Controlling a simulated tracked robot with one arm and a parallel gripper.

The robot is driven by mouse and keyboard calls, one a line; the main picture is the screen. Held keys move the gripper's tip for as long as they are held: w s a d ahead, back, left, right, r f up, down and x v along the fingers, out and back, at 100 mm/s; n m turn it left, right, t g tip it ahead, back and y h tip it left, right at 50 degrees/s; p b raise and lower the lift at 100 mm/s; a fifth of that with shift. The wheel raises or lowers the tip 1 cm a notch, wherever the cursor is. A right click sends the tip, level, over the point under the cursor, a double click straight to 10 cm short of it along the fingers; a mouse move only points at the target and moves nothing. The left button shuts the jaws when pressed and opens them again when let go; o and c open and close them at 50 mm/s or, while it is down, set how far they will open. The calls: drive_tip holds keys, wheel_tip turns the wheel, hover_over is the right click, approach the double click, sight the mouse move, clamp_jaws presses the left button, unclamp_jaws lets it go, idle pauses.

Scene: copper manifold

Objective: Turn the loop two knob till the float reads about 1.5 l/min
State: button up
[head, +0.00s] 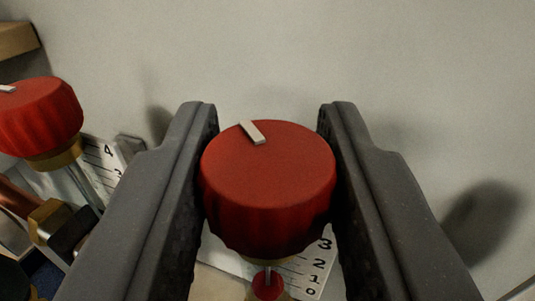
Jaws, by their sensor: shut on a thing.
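A red ribbed knob (268,190) with a pale pointer mark fills the middle of the head view. Its pointer mark (252,132) is near the far rim, a little left of centre, and tilts up to the left. My gripper (268,185) is shut on this knob, one dark finger on each side. Below the knob is a white scale (322,262) with the figures 3, 2, 1 and 0. A small red float (267,285) shows low beside it, near the 0 to 1 marks. The exact reading is hard to tell.
A second red knob (38,115) with its own scale (107,158) stands to the left, close to my left finger. Copper and brass pipe parts (45,218) lie below it. The grey wall (400,60) behind is bare.

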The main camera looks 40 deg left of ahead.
drive_tip(key=o, duration=0.9)
drive_tip(key=shift+r, duration=0.2)
drive_tip(key=shift+o, duration=0.2)
drive_tip(key=shift+f, duration=0.1)
drive_tip(key=shift+s, duration=0.15)
drive_tip(key=p+v, duration=0.1)
drive_tip(key=v, duration=1.2)
drive_tip(key=shift+s+d+p, duration=0.2)
drive_tip(key=shift+s+p, duration=0.05)
drive_tip(key=shift+p, duration=0.05)
